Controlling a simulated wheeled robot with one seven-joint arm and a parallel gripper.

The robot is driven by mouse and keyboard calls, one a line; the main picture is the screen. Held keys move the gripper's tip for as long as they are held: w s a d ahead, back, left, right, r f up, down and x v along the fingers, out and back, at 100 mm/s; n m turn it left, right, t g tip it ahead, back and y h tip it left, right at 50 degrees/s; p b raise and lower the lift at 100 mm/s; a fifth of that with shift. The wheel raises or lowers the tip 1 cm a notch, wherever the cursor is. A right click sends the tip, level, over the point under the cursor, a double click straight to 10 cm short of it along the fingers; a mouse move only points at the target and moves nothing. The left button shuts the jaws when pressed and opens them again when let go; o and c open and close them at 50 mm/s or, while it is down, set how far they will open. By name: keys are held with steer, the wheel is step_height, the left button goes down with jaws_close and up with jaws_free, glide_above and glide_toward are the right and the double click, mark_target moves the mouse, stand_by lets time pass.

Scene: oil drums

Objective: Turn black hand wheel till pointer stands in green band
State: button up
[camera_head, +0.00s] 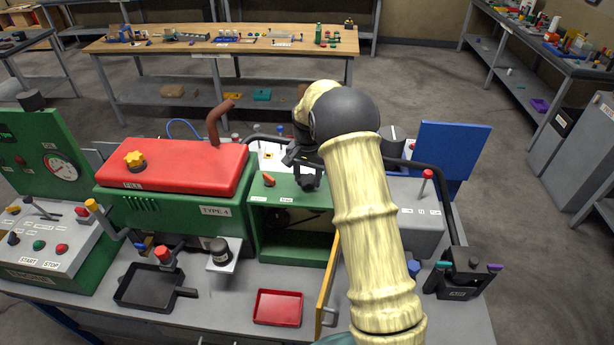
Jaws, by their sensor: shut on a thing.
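My gripper (300,162) is at the top of the green cabinet (262,222) in the middle of the bench, partly hidden by my pale arm. It is shut on a dark part that looks like the black hand wheel (309,181); the wheel's outline is mostly covered. A round white gauge (62,167) with a red mark is on the green panel at the left. Its pointer is too small to read, and I cannot tell whether it belongs to this wheel. I make out no green band.
A red-lidded green machine (170,168) stands left of the cabinet. An orange-red knob (268,179) is close left of my gripper. A yellow-edged door (327,280) stands open below my arm. A red tray (278,307) and a black pan (150,287) lie in front.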

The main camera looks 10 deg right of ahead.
mark_target(308, 180)
steer(key=shift+w+r, duration=0.15)
steer(key=o, duration=1)
step_height(308, 180, up, 17)
steer(key=b, duration=0.2)
steer(key=shift+b, duration=0.4)
steer(key=s+f+n+t, duration=0.1)
steer(key=s+f+n, duration=0.2)
steer(key=s, duration=1.2)
steer(key=s+f+n+t, duration=0.1)
steer(key=s+f+n, duration=0.3)
steer(key=s+f, duration=0.5)
steer(key=s, duration=0.6)
steer(key=shift+f+t, duration=0.3)
steer(key=shift+f, duration=0.1)
